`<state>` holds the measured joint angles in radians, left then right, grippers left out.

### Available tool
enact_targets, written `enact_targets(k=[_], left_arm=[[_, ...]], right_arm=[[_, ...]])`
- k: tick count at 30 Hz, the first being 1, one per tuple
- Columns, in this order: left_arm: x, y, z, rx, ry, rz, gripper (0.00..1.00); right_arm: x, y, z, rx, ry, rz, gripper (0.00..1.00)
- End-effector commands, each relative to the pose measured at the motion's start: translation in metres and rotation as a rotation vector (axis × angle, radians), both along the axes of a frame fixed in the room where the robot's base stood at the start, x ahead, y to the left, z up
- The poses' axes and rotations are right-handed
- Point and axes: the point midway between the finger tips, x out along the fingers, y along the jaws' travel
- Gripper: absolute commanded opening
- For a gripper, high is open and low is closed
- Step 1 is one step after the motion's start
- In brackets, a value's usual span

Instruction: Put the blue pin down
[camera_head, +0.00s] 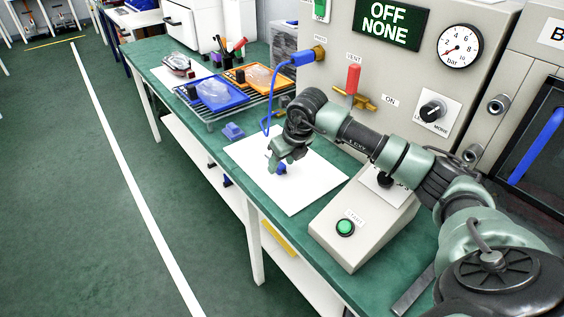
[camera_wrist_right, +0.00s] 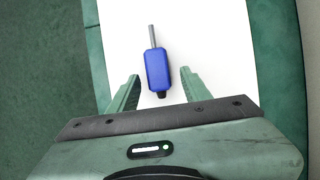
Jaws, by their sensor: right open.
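The blue pin (camera_wrist_right: 158,70) has a blue block body, a grey metal rod at one end and a dark tip at the other. It lies on the white sheet (camera_wrist_right: 210,40) on the green bench. In the head view only a bit of the blue pin (camera_head: 282,169) shows below my right gripper (camera_head: 276,163); the hand hides the rest. In the right wrist view my right gripper (camera_wrist_right: 158,88) is open, with its fingers apart on both sides of the pin's dark end and a gap on each side. My left gripper is not in view.
A control box with a green start button (camera_head: 345,228) stands right of the sheet (camera_head: 310,195). A blue block (camera_head: 233,132) sits left of it. A wire rack with blue (camera_head: 212,95) and orange (camera_head: 255,77) trays is behind. A blue hose (camera_head: 268,110) hangs nearby.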

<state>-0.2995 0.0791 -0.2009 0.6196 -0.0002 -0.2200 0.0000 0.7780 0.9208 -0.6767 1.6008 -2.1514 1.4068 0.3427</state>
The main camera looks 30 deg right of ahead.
Motion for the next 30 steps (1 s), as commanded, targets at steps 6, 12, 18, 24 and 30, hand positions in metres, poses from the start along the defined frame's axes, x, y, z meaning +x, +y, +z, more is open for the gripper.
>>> enact_targets(k=[6,12,18,24,30], left_arm=[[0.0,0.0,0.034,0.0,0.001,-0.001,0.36],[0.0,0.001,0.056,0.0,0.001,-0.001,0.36],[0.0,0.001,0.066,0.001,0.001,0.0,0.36],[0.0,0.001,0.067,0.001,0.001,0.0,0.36],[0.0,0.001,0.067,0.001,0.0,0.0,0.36]], right_arm=[[-0.016,-0.003,0.047,-0.003,-0.001,0.0,0.48],[-0.032,-0.003,0.084,-0.002,-0.001,0.0,0.48],[-0.042,-0.004,0.105,-0.001,0.0,0.0,0.48],[-0.045,-0.004,0.108,0.0,0.0,0.0,0.48],[-0.044,-0.004,0.108,0.0,0.0,0.0,0.48]])
